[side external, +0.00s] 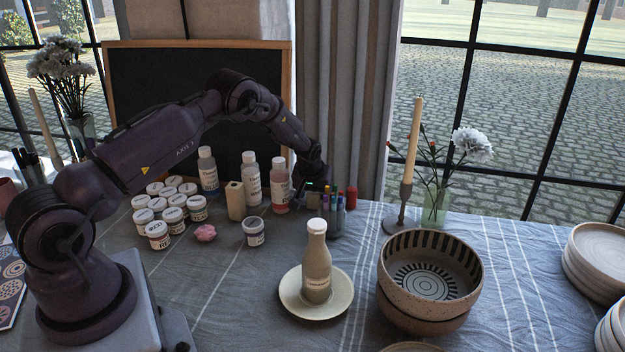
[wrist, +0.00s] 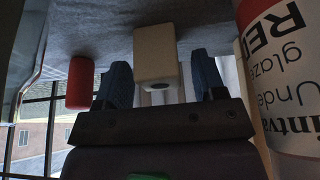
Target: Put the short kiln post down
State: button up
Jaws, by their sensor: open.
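In the wrist view, which is upside down, a cream block-shaped kiln post (wrist: 154,45) with a dark hole in its end stands against the grey-blue cloth. My gripper (wrist: 163,78) is open, with one blue finger on each side of the post. A gap shows at the right finger; the left finger is very close to the post, and contact is unclear.
A red-labelled glaze bottle (wrist: 285,65) is close on one side, a red cylinder (wrist: 80,82) on the other. In the side view, another cream post (side external: 236,202) stands by the lidded jars (side external: 172,214). Colored markers (side external: 338,208) and a candlestick (side external: 404,205) are right of my gripper.

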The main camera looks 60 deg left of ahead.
jog(key=s+d+r+m+h, duration=0.1)
jog(key=s+d+r, duration=0.35)
jog(key=r, duration=0.55)
jog(key=s+d+r+m+t, duration=0.1)
jog(key=s+d+r, duration=0.2)
jog(key=d+r, duration=0.45)
jog(key=s+d+r+m+h, duration=0.1)
jog(key=s+d+r, duration=0.3)
jog(key=r, duration=0.7)
jog(key=s+d+r+m, duration=0.1)
jog(key=s+d+m, duration=0.1)
jog(key=s, duration=0.5)
jog(key=s+d+r+m+t, duration=0.1)
jog(key=s+d+r+m, duration=0.1)
jog(key=s+d, duration=0.3)
jog(key=s+d+r+m+h, duration=0.1)
jog(key=s+d+m, duration=0.1)
jog(key=s, duration=0.6)
jog(key=shift+s+d+r, duration=0.3)
jog(key=shift+s+d, duration=0.1)
jog(key=shift+d, duration=0.5)
